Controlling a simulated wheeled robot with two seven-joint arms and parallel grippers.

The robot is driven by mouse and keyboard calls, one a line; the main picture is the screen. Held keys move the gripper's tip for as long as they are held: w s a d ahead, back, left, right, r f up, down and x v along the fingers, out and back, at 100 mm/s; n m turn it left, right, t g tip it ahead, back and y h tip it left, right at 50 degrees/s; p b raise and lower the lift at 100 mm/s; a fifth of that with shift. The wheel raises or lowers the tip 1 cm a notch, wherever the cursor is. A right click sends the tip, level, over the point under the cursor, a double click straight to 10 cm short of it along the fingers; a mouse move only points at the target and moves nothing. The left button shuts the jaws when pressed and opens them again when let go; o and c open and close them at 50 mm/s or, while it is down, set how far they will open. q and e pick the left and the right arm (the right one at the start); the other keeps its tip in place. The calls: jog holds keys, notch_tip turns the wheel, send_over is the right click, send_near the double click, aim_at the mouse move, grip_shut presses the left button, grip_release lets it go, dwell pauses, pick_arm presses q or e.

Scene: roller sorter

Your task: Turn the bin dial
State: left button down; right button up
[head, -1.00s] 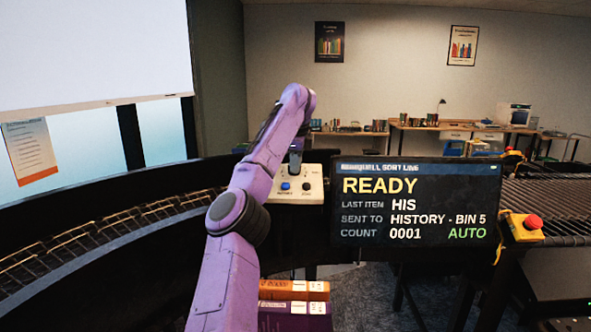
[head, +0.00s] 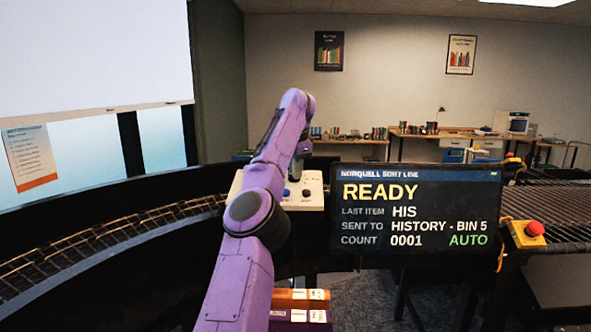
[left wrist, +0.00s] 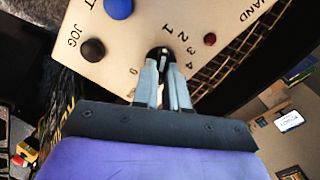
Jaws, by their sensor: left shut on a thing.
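The cream control panel (head: 312,188) stands left of the screen, partly hidden behind my left arm. In the left wrist view the panel (left wrist: 125,45) carries a dark bin dial (left wrist: 162,52) with numbers 0 to 4 readable around it. My left gripper (left wrist: 162,68) is shut on the dial, its two grey fingers on either side of the knob. The dial's pointer is mostly hidden, so I cannot tell its exact setting. In the head view the gripper (head: 297,168) shows only in part behind the arm. My right gripper is not in view.
A blue button (left wrist: 118,8), a black JOG knob (left wrist: 93,50) and a small red light (left wrist: 210,39) sit near the dial. The screen (head: 415,215) reads READY, BIN 5, AUTO. A red stop button (head: 534,228) and roller conveyor (head: 560,208) are at right.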

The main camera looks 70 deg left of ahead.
pick_arm(q)
jog(key=shift+r, duration=0.2)
dwell(0.3)
jog(key=c, duration=1.2)
grip_release()
jog(key=shift+w+f, duration=0.1)
jog(key=shift+o, duration=0.2)
jog(key=p+v, duration=0.4)
jog(key=v, duration=0.6)
jog(key=shift+r+p, duration=0.25)
jog(key=shift+p, duration=0.1)
jog(key=b+x, duration=0.5)
jog(key=x, duration=0.6)
jog(key=shift+f, duration=0.1)
jog(key=shift+d+r, duration=0.15)
jog(key=shift+r, duration=0.1)
